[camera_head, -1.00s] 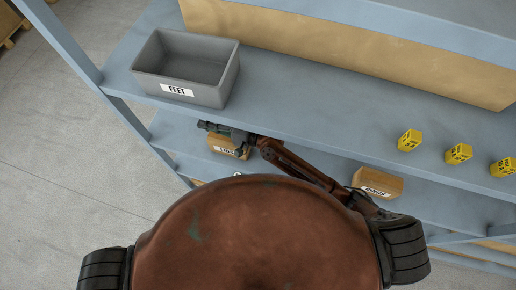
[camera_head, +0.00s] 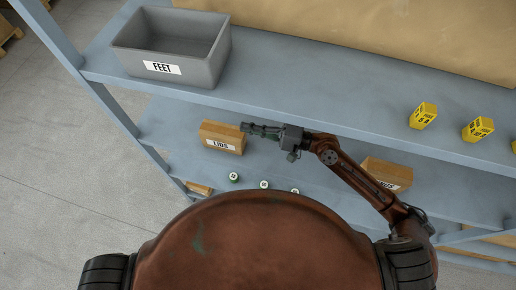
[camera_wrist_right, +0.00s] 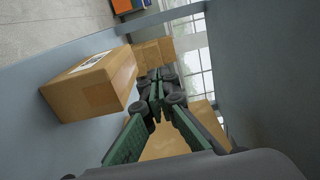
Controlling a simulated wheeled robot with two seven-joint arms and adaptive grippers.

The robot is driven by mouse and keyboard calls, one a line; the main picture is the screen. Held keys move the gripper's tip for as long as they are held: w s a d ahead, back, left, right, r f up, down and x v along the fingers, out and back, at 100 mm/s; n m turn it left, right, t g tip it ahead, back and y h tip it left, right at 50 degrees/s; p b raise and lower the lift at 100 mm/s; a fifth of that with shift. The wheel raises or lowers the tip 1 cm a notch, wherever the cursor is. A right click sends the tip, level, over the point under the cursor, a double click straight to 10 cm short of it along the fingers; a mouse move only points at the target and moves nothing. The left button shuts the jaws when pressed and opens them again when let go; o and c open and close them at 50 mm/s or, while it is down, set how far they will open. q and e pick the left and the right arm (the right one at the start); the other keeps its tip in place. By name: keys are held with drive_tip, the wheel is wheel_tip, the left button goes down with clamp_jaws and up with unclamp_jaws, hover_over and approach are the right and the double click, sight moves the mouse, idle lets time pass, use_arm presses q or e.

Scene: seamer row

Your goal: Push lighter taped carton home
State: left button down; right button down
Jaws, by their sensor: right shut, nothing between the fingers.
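A brown carton labelled LIDS (camera_head: 222,137) sits on the lower shelf in the head view. A second brown carton (camera_head: 388,174) sits further right on that shelf, partly behind my right arm, its label partly hidden. I cannot make out which carton has lighter tape. My right gripper (camera_head: 249,129) is shut and empty, its tips close to the right end of the LIDS carton; contact is not clear. In the right wrist view the shut fingers (camera_wrist_right: 158,82) lie right of a labelled carton (camera_wrist_right: 90,88). My left gripper is not in view.
A grey FEET bin (camera_head: 173,50) stands on the upper shelf (camera_head: 310,105), with several yellow blocks (camera_head: 423,115) at right. Small green-topped items (camera_head: 264,184) stand on the lower shelf in front of the cartons. The wrist view shows more cartons (camera_wrist_right: 154,50) beyond the fingers.

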sight(244, 141)
drive_tip(key=f+b, duration=0.3)
drive_tip(key=d+f+b, duration=0.1)
drive_tip(key=f+b, duration=0.2)
drive_tip(key=f, duration=0.1)
drive_tip(key=d+f+b, duration=0.1)
drive_tip(key=f+b, duration=0.2)
drive_tip(key=shift+s+f, duration=0.2)
drive_tip(key=shift+s, duration=0.05)
drive_tip(key=shift+a+r, duration=0.1)
drive_tip(key=shift+r, duration=0.1)
drive_tip(key=shift+w+a+r+p, duration=0.1)
drive_tip(key=shift+a+p, duration=0.15)
drive_tip(key=shift+p, duration=0.15)
drive_tip(key=shift+a, duration=0.1)
